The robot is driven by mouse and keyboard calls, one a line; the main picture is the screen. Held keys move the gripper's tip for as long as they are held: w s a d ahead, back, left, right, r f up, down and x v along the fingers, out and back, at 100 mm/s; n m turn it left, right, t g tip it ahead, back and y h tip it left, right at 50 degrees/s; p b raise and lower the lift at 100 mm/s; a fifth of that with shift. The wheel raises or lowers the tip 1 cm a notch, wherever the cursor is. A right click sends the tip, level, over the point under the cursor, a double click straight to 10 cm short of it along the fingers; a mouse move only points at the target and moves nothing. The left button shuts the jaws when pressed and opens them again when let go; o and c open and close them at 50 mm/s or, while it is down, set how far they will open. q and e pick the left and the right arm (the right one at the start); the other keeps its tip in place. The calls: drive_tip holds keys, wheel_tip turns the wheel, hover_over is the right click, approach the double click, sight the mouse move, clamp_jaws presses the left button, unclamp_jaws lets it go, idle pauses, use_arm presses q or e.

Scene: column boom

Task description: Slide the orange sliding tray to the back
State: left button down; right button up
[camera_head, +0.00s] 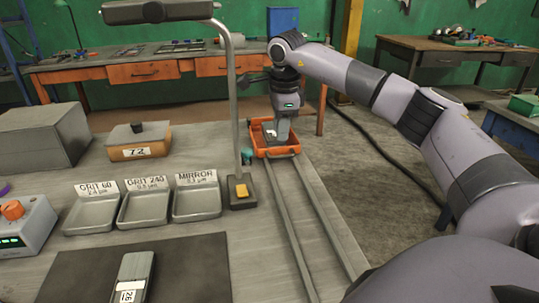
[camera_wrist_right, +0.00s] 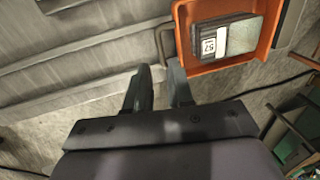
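The orange sliding tray (camera_head: 288,150) stands at the far end of two grey rails (camera_head: 299,218) along the right side of the bench. In the right wrist view the tray (camera_wrist_right: 272,40) is at the upper right, with a grey block labelled 52 (camera_wrist_right: 224,40) inside. A thin grey handle (camera_wrist_right: 163,46) is on its near side. My right gripper (camera_wrist_right: 160,78) has its fingers apart, with nothing between them, close to the handle. In the head view my right wrist hangs over the tray and hides part of it. My left gripper is not in view.
A lamp post (camera_head: 233,110) rises left of the tray. A dark mat (camera_head: 190,270) lies in front. Workbenches stand behind.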

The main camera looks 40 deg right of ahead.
sight(279, 157)
drive_tip(key=f, duration=0.4)
drive_tip(key=w+f, duration=0.1)
drive_tip(key=f, duration=0.2)
drive_tip(key=shift+d+f, duration=0.1)
drive_tip(key=shift+d, duration=0.2)
drive_tip(key=shift+c, duration=0.3)
clamp_jaws()
drive_tip(key=shift+w, duration=0.1)
idle(0.8)
